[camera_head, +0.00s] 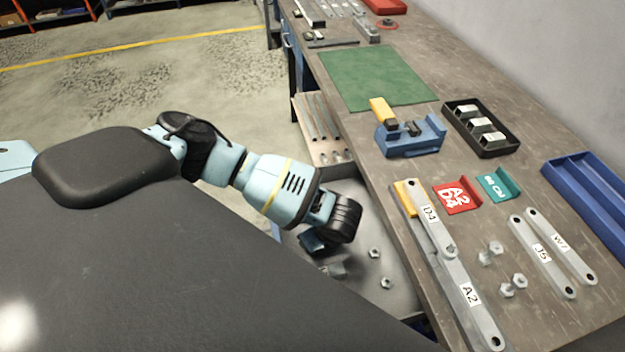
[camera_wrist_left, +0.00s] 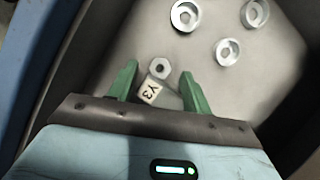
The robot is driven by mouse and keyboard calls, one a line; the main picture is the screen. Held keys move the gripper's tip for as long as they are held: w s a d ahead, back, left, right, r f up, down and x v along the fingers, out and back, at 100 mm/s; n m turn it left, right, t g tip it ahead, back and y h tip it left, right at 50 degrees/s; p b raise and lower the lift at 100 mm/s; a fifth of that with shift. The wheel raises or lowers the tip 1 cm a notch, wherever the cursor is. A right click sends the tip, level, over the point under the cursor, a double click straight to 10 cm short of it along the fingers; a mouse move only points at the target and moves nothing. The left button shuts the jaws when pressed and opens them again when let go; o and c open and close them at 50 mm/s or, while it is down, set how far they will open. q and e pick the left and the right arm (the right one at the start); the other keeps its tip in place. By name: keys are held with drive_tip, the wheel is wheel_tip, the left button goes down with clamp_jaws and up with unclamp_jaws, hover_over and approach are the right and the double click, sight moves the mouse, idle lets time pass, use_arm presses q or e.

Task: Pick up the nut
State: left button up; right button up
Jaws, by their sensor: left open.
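My left gripper (camera_wrist_left: 158,68) is open, with its two green fingers apart, over the grey tray. A small hexagonal nut-like piece (camera_wrist_left: 160,67) shows between the fingertips, apart from both. Just below it in the picture, also between the fingers, is a metal piece (camera_wrist_left: 150,91) with a white "Y3" label; I cannot tell whether the two are joined. Other ring-like nuts (camera_wrist_left: 228,52) lie farther off in the tray. In the head view, my left gripper (camera_head: 312,243) reaches down into the tray, where nuts (camera_head: 374,253) lie to its right. My right gripper is not in view.
The tray's rim (camera_head: 405,318) lies beside the workbench. On the bench are labelled metal bars (camera_head: 468,293), bolts (camera_head: 513,285), a blue vise-like fixture (camera_head: 410,140), a black bin (camera_head: 457,128), a blue tray (camera_head: 590,190) and a green mat (camera_head: 375,78).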

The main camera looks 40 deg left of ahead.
use_arm(q)
drive_tip(key=shift+a+f, duration=0.15)
drive_tip(key=shift+f, duration=0.25)
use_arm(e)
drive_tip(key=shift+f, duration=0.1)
use_arm(q)
drive_tip(key=c, duration=1.1)
drive_tip(key=shift+o, duration=0.2)
wheel_tip(320, 180, up, 10)
drive_tip(key=p, duration=0.1)
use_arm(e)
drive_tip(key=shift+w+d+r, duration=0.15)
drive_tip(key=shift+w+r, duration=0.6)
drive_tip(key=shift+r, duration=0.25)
use_arm(q)
drive_tip(key=shift+w, duration=0.15)
